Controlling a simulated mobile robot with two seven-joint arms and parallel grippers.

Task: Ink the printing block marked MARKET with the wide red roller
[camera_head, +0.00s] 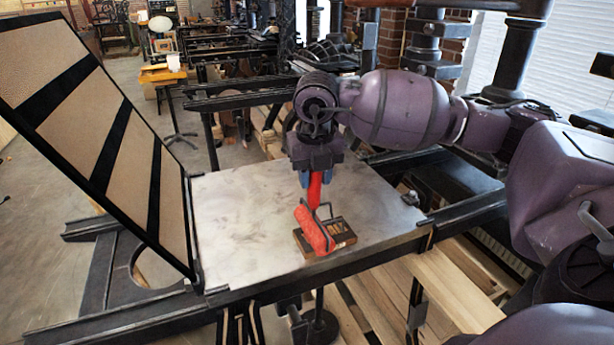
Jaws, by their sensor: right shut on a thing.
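The wide red roller (314,229) is in the head view, above the pale press bed (245,225). My right gripper (315,179) is shut on its red handle and points down. The roller's red cylinder lies over the left part of a small dark printing block (341,232) on the bed. The block's face shows part of some lettering, too small and too covered to read in full. The roller seems to touch the block, but I cannot tell for sure. My left gripper is not in view.
A tilted black frame with tan panels (95,130) stands open at the left of the bed. Dark rails run along the bed's edges. A small dark fitting (409,198) sits at the bed's right corner. The bed's left part is clear.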

